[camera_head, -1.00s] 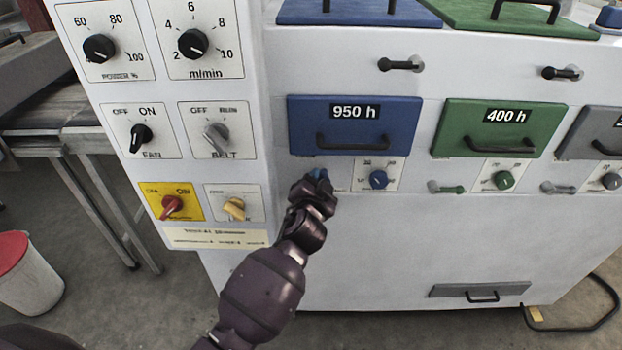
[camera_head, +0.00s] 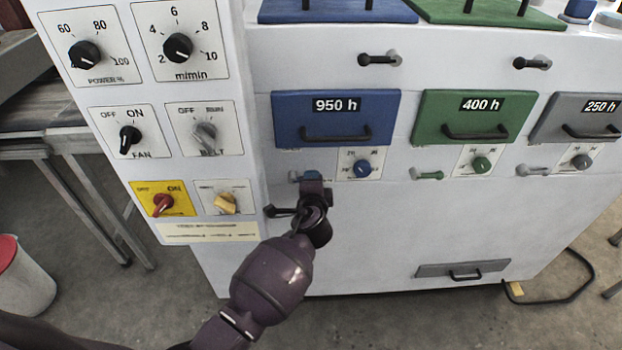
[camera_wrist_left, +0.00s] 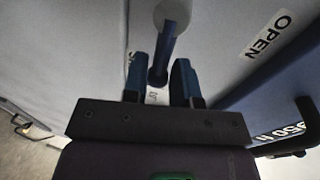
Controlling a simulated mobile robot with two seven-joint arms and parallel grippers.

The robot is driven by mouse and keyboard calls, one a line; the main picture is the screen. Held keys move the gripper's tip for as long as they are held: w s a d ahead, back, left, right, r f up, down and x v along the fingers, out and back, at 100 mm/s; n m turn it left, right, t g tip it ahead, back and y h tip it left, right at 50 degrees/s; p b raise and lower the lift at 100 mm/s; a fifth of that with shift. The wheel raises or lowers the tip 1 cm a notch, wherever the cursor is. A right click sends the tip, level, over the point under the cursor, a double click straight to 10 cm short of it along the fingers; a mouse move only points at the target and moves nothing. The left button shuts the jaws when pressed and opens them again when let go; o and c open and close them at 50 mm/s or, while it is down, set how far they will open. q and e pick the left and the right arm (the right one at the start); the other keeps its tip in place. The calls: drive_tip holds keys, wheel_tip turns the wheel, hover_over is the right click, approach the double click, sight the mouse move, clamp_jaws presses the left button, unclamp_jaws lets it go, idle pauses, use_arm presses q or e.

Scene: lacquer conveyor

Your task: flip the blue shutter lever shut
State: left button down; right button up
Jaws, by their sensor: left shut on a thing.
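The blue shutter lever (camera_wrist_left: 163,52) runs down from a pale round pivot in the left wrist view, between the two blue fingers of my left gripper (camera_wrist_left: 161,85). My left gripper is shut on it. In the head view my left gripper (camera_head: 310,181) is at the blue lever (camera_head: 297,175), below and left of the blue 950 h drawer (camera_head: 290,112). The gripper and wrist hide most of the lever there. An OPEN label (camera_wrist_left: 267,35) shows to the right of the lever in the wrist view. My right gripper is not in view.
A small blue knob (camera_head: 363,168) sits close to the right of the lever. A control panel (camera_head: 190,95) with several knobs stands to the left. A green 400 h drawer (camera_head: 432,118) and a green lever (camera_head: 428,175) are further right.

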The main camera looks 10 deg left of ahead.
use_arm(q)
drive_tip(key=shift+f+m, duration=0.25)
drive_tip(key=shift+m, duration=0.05)
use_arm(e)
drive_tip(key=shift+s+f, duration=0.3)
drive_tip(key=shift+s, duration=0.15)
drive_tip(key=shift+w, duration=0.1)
use_arm(q)
drive_tip(key=c, duration=1.2)
unclamp_jaws()
drive_tip(key=shift+o, duration=1.2)
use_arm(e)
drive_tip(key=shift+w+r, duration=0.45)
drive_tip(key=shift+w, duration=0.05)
use_arm(q)
drive_tip(key=shift+s, duration=0.1)
